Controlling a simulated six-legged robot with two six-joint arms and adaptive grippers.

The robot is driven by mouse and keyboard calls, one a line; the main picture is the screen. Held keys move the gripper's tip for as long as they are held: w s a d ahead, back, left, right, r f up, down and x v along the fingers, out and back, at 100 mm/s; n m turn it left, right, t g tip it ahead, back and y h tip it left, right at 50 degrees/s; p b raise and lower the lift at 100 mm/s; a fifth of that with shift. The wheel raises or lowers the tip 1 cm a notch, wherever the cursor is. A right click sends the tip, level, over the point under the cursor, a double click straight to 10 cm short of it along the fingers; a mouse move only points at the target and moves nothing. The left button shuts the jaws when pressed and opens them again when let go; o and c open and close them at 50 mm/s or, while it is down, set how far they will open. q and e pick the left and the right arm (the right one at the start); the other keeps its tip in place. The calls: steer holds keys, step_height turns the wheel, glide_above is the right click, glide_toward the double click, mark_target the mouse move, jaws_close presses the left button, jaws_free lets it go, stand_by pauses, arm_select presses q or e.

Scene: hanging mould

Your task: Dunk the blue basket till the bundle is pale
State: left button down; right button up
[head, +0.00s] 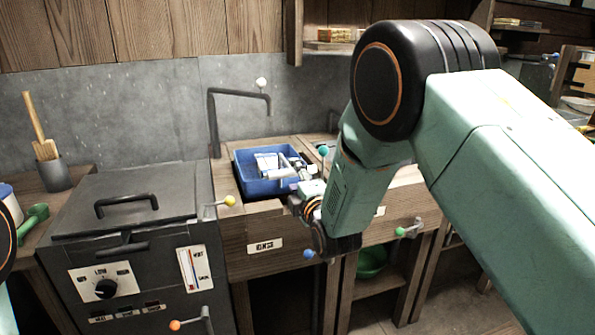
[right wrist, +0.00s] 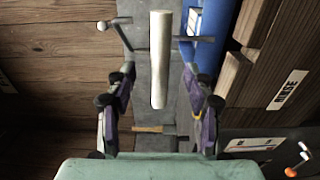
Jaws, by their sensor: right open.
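The blue basket (head: 252,187) sits in the counter opening behind the RINSE label; part of its blue side shows in the right wrist view (right wrist: 207,22). White and bluish pieces (head: 266,162) lie in it; I cannot make out which is the bundle or how pale it is. My right gripper (head: 296,172) is at the basket's right side, partly hidden by its own wrist. In the right wrist view its purple fingers (right wrist: 160,80) are open on either side of a pale round bar (right wrist: 159,45), which may be the basket's handle. My left gripper is out of view.
A dark lidded tank (head: 125,200) with a dial and a gauge stands left of the basket. A bent grey pipe (head: 212,120) rises behind the basket. A yellow-knobbed lever (head: 229,201) juts out between tank and counter. A green bowl (head: 371,261) sits on the shelf below.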

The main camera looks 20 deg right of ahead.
steer(key=s+p, duration=0.1)
steer(key=s, duration=0.6)
steer(key=shift+p, duration=0.4)
steer(key=shift+d, duration=0.1)
steer(key=s+d+f+m+g, duration=0.2)
steer(key=s+f+m+g, duration=0.7)
steer(key=s+f+m, duration=0.85)
steer(key=s+f+g, duration=0.4)
steer(key=s+f, duration=0.2)
steer(key=s, duration=0.7)
steer(key=s+d+f+m+g, duration=0.1)
steer(key=s+f+g, duration=0.4)
steer(key=s, duration=0.8)
steer(key=shift+s+d+f+h, duration=0.25)
steer(key=shift+f+h, duration=0.05)
steer(key=shift+f, duration=0.3)
